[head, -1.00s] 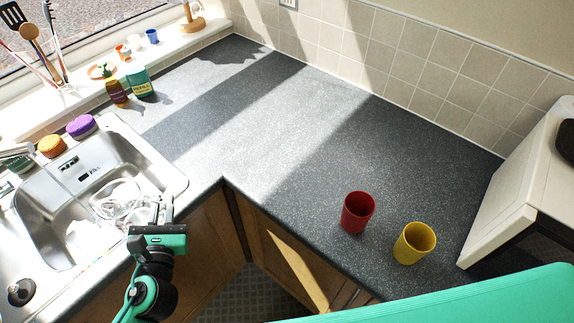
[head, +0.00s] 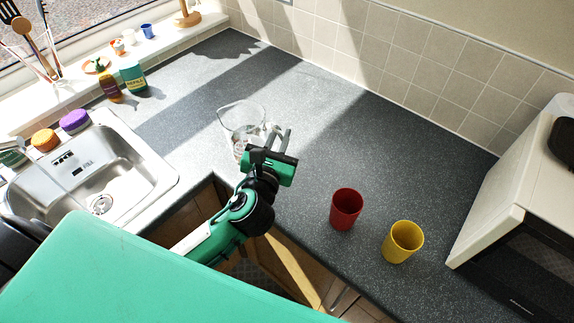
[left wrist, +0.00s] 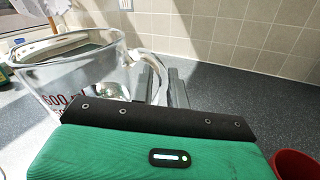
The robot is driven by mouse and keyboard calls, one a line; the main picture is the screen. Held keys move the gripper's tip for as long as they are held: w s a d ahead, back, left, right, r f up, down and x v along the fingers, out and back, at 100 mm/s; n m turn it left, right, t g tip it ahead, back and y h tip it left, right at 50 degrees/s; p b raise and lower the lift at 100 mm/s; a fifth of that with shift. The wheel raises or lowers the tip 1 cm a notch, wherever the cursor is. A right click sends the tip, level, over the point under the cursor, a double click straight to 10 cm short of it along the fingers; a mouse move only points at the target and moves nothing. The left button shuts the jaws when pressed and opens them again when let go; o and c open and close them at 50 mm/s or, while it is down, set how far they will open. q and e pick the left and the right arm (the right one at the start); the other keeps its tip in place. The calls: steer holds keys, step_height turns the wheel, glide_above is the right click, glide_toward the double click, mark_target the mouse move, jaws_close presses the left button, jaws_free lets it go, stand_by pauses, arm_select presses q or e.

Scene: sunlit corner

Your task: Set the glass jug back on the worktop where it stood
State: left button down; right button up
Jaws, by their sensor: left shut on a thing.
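The clear glass jug (head: 236,117) is over the pale sunlit part of the grey worktop (head: 330,95), right of the sink. My left gripper (head: 278,134) is at the jug's right side and shut on its handle. In the left wrist view the jug (left wrist: 75,80) fills the left, looks upright, and shows dark red markings; the fingers (left wrist: 162,80) close on the handle. Part of the jug's lower body is hidden behind my gripper. I cannot tell whether its base touches the worktop. My right gripper is not in view.
A red cup (head: 346,210) and a yellow cup (head: 402,242) stand to the right of my gripper. The steel sink (head: 150,170) is at left and looks empty. Two bottles (head: 132,76) stand by the sill. A microwave (head: 510,200) is at right. The back worktop is clear.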

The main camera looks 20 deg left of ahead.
arm_select(q)
steer(key=w+d+r, duration=0.6)
steer(key=r, duration=0.4)
steer(key=shift+m, duration=0.4)
steer(key=shift+d+f+b, duration=0.15)
steer(key=shift+f+b, duration=0.9)
steer(key=shift+f, duration=8.65)
steer(key=shift+s, duration=0.1)
steer(key=c, duration=1.4)
jaws_free()
steer(key=shift+f, duration=0.15)
